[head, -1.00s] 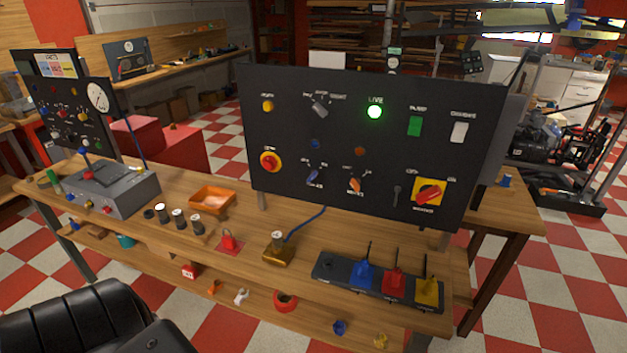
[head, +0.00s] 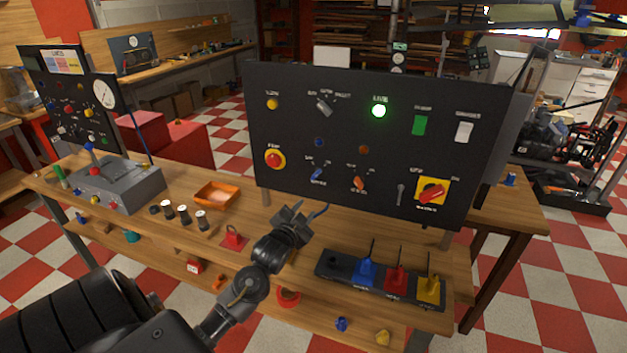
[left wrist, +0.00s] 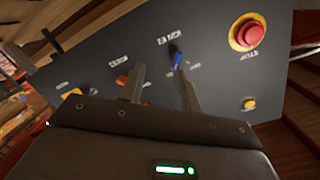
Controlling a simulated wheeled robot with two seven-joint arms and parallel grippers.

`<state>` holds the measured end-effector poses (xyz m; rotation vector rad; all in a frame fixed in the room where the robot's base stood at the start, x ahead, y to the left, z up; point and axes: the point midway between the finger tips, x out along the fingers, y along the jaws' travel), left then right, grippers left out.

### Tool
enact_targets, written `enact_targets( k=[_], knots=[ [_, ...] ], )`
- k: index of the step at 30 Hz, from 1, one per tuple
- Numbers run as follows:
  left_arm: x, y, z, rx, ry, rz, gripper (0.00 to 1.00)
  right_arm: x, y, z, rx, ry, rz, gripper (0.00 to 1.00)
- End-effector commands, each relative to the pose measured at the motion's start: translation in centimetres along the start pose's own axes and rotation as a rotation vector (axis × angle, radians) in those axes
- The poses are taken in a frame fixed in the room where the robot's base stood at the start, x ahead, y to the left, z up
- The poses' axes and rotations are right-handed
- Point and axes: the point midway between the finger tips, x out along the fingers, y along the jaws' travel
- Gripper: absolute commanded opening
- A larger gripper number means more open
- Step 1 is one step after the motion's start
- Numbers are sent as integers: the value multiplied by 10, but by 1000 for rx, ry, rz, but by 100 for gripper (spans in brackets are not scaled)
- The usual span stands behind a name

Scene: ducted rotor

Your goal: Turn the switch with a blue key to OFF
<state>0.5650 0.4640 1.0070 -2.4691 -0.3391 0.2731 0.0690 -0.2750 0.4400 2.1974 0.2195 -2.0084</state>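The switch with the blue key (head: 317,174) is on the lower middle of the black upright panel (head: 470,130). The key is tilted, and its position labels are too small to read. In the left wrist view the blue key (left wrist: 178,60) is ahead of the fingers, close to the right fingertip in the picture. My left gripper (head: 297,213) is in front of the panel, below and left of the key. The left wrist view shows its two fingers (left wrist: 158,75) apart with nothing between them. It appears clear of the key. My right gripper is out of view.
An orange key switch (head: 359,183) is right of the blue one. A red stop button (head: 275,159) is to its left, a red-and-yellow rotary switch (head: 432,192) farther right. A green lamp (head: 379,111) is lit. Blue, red and yellow-handled items stand in a dark rack (head: 335,266) on the bench.

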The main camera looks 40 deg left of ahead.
Motion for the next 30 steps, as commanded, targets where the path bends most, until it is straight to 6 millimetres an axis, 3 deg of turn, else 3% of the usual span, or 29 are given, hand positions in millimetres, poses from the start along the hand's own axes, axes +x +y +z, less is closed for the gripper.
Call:
enact_targets(
  k=[1, 5, 13, 24, 30],
  knots=[
    [8, -15, -7, 14, 31, -38, 33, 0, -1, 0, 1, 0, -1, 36],
    [17, -34, -16, 34, 71, -88, 33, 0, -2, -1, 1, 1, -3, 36],
    [30, -37, -19, 37, 74, -92, 33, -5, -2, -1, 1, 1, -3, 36],
    [96, -43, -24, 35, 73, -91, 33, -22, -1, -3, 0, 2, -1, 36],
    [118, -44, -24, 35, 73, -90, 33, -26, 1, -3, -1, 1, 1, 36]
  ],
)
